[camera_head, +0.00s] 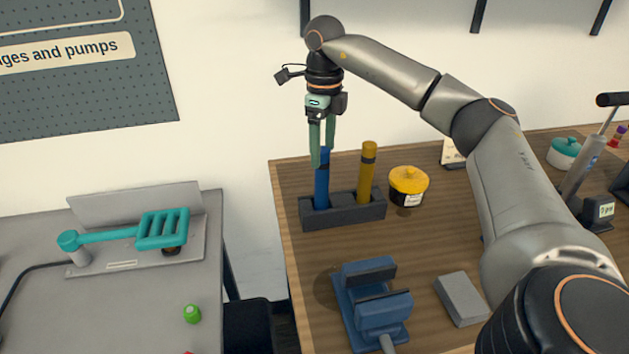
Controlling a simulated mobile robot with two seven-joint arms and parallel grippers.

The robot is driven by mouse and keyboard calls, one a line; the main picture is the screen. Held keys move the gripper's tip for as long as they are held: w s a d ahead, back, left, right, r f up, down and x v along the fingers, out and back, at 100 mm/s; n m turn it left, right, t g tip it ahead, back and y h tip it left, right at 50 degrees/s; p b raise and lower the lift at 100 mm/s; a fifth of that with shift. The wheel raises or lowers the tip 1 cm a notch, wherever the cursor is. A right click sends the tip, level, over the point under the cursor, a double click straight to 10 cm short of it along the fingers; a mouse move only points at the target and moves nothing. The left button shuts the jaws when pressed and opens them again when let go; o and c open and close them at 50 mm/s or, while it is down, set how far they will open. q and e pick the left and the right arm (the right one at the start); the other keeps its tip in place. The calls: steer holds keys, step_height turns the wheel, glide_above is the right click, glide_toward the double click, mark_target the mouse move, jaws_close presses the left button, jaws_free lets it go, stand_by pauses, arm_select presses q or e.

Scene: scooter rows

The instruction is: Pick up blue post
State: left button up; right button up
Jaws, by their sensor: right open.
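The blue post (322,185) stands upright in the left part of a dark grey holder (345,214) near the wooden table's back left corner. A yellow-brown post (367,174) stands in the same holder to its right. My right gripper (322,152) points down at the top of the blue post, its green fingers overlapping the post's upper end in the picture. It is open; I cannot tell whether a finger touches the post. My left gripper is not in view.
A yellow-lidded jar (408,184) stands right of the holder. A blue vise (372,300) and a grey block (461,298) sit in front. A grey bench (110,300) with a teal tool (130,234) is at left, across a gap.

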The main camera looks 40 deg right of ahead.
mark_target(322, 172)
steer(key=f, duration=0.6)
steer(key=shift+s+a, duration=0.3)
steer(key=shift+s, duration=0.05)
steer(key=shift+c, duration=0.2)
jaws_close()
steer(key=shift+w, duration=0.1)
